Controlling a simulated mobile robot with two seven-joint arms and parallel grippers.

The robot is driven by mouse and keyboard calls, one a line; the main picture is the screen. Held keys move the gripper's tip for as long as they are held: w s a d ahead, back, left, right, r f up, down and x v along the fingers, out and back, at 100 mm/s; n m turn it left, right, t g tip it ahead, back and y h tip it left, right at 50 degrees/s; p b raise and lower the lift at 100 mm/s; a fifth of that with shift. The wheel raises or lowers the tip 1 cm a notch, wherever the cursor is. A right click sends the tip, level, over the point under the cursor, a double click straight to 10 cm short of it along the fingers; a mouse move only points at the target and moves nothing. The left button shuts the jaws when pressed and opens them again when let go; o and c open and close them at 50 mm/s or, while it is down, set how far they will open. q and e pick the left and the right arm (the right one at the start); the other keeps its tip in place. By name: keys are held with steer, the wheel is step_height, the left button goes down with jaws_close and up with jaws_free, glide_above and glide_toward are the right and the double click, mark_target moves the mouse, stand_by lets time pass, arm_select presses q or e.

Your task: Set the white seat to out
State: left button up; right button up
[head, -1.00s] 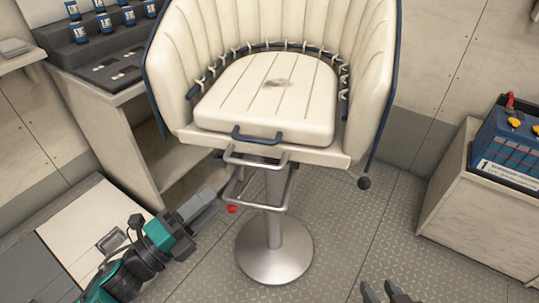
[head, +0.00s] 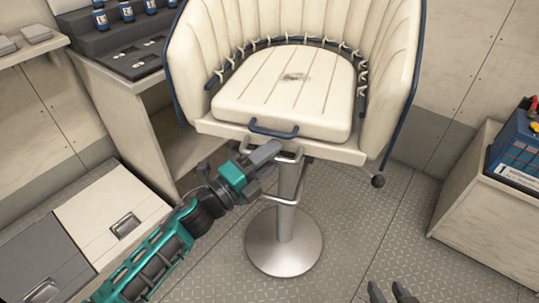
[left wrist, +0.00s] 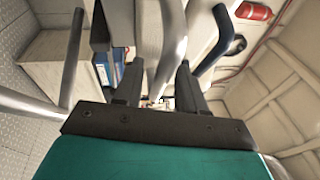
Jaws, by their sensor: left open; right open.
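The white seat (head: 285,95) is a cushioned tub chair on a metal pedestal (head: 286,215). A blue handle (head: 273,131) is at the cushion's front edge, and a metal footrest frame (head: 268,201) hangs below. My left gripper (head: 274,150) is just under the front edge, close to the upper metal bar and below the blue handle. In the left wrist view my left gripper (left wrist: 160,72) is open, and a metal bar (left wrist: 172,40) shows between its fingers; contact cannot be told. The blue handle (left wrist: 218,45) shows to the right there. My right gripper (head: 391,293) is open and empty at the bottom edge.
A dark knob (head: 378,181) is under the seat's right side. A cabinet with blue cans (head: 126,12) stands left, with a low locker (head: 110,215) in front. A blue battery (head: 516,150) sits on a box at right. The floor right of the pedestal is clear.

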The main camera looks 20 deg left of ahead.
arm_select(q)
steer(key=shift+c, duration=0.2)
jaws_close()
stand_by(0.5)
